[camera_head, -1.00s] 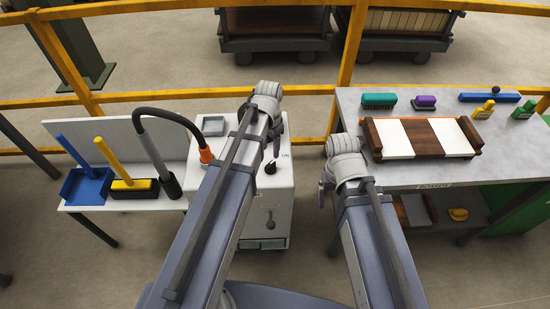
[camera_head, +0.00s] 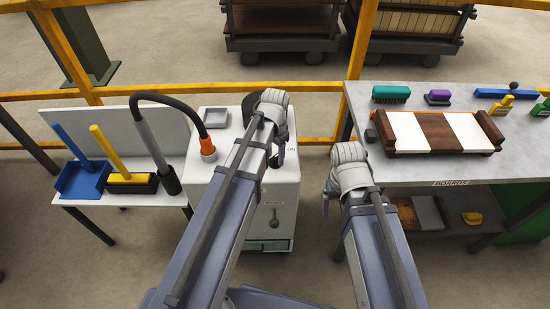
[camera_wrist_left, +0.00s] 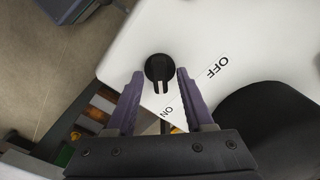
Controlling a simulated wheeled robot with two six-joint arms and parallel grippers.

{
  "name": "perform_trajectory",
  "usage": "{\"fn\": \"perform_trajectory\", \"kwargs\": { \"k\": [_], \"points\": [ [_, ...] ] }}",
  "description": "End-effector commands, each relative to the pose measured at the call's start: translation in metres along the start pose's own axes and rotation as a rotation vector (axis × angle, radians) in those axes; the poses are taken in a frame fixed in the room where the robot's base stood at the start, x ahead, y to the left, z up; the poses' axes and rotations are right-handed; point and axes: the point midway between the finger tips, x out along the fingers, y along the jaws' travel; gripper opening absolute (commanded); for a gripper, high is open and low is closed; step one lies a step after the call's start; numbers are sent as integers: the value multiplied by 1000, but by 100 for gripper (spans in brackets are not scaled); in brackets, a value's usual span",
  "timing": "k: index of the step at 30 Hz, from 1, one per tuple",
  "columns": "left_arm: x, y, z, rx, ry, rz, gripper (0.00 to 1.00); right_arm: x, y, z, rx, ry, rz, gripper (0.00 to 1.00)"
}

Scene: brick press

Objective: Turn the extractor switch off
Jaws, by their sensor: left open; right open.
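The extractor switch (camera_wrist_left: 158,68) is a black rotary knob on a white cabinet top (camera_head: 225,132). In the left wrist view its pale pointer line faces the ON label (camera_wrist_left: 168,113). The OFF label (camera_wrist_left: 216,67) is printed to the upper right. My left gripper (camera_wrist_left: 160,77) is open, with one purple finger on each side of the knob; I cannot tell whether they touch it. In the head view my left gripper (camera_head: 278,155) is over the cabinet and largely hides the knob. My right gripper (camera_head: 328,203) is open and empty, between the cabinet and the workbench.
A black hose with an orange nozzle (camera_head: 207,148) arches onto the cabinet's left. A grey tray (camera_head: 216,117) sits behind it. The workbench (camera_head: 420,174) at right carries a wooden mould (camera_head: 435,130) and small tools.

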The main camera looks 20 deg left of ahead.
Motion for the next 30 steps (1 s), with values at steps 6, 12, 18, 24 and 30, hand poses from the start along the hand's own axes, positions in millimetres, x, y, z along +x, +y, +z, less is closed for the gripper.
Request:
{"fn": "perform_trajectory", "kwargs": {
  "k": [6,12,18,24,30],
  "points": [
    [-1,0,0,0,0,0,48,-1,0,0,0,0,0,85],
    [-1,0,0,0,0,0,26,-1,0,0,0,0,0,85],
    [-1,0,0,0,0,0,3,-1,0,0,0,0,0,85],
    [-1,0,0,0,0,0,0,-1,0,0,0,0,0,85],
    [-1,0,0,-1,0,0,0,-1,0,0,0,0,0,85]
  ]
}}
